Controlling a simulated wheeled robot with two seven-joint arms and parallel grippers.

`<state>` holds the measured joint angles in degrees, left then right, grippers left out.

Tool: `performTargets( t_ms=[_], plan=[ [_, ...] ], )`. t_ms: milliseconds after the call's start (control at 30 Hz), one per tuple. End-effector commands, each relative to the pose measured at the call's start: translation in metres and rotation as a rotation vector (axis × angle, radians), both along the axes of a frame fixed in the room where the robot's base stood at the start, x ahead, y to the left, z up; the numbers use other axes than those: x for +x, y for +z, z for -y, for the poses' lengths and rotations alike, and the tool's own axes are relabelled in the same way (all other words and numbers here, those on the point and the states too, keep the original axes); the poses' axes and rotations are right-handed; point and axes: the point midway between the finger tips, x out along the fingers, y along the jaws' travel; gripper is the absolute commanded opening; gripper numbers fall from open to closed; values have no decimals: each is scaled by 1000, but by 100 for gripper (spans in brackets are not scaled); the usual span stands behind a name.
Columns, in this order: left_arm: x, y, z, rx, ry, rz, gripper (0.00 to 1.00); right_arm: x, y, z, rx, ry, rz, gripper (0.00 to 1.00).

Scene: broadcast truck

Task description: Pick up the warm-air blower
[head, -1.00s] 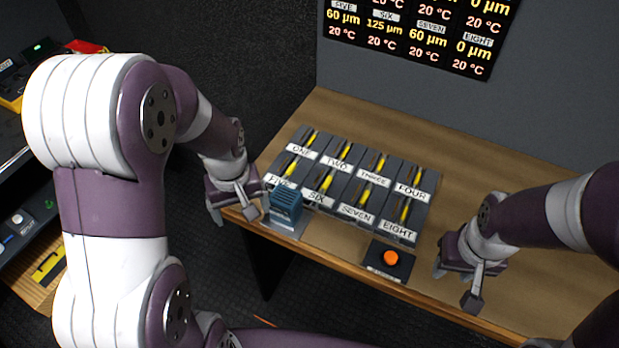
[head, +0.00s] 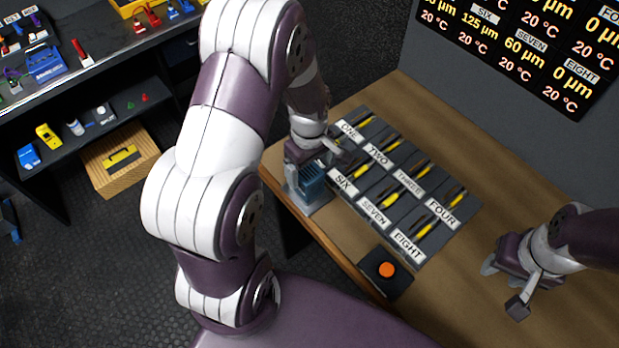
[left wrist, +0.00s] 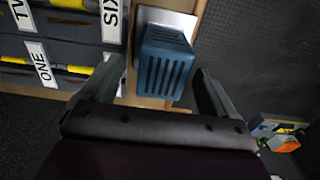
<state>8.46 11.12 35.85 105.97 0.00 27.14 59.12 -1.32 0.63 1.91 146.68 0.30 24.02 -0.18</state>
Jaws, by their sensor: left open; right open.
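The blue box with vent slots, which looks like the warm-air blower (head: 312,188), stands on a light metal plate (head: 322,208) at the table's left front corner. My left gripper (head: 312,170) is open at the blower and partly covers it in the head view. In the left wrist view the blower (left wrist: 167,62) appears between the two spread fingers (left wrist: 161,75), with gaps on both sides. I cannot tell whether the fingers reach down around it. My right gripper (head: 504,287) is open and empty over the table's right part.
Labelled dark modules with yellow parts (head: 410,190) stand right beside the blower. A box with an orange button (head: 386,270) sits at the front edge. A shelf unit (head: 100,65) with tools stands at the left. Bare tabletop (head: 480,160) lies behind the modules.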

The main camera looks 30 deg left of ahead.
Motion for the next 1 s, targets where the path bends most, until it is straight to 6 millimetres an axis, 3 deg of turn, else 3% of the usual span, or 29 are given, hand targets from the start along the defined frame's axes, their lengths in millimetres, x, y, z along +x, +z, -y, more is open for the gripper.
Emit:
performTargets(
  t_ms=[300, 567, 667, 800, 1000],
  plan=[
    [0, -49, -2, 0, -1, -2, 89, 0, 12, 0, 0, 0, 0, 43],
    [1, -57, -2, 1, -1, 1, 89, 0, 11, 0, 0, 0, 0, 43],
    [1, -57, -2, 1, -1, 1, 63, 0, 11, 0, 0, 0, 0, 43],
    [1, -57, -2, 1, -1, 1, 18, 0, 11, 0, 0, 0, 0, 43],
    [1, -56, -2, 1, -1, 3, 18, 0, 11, 0, 0, 0, 0, 43]
  ],
)
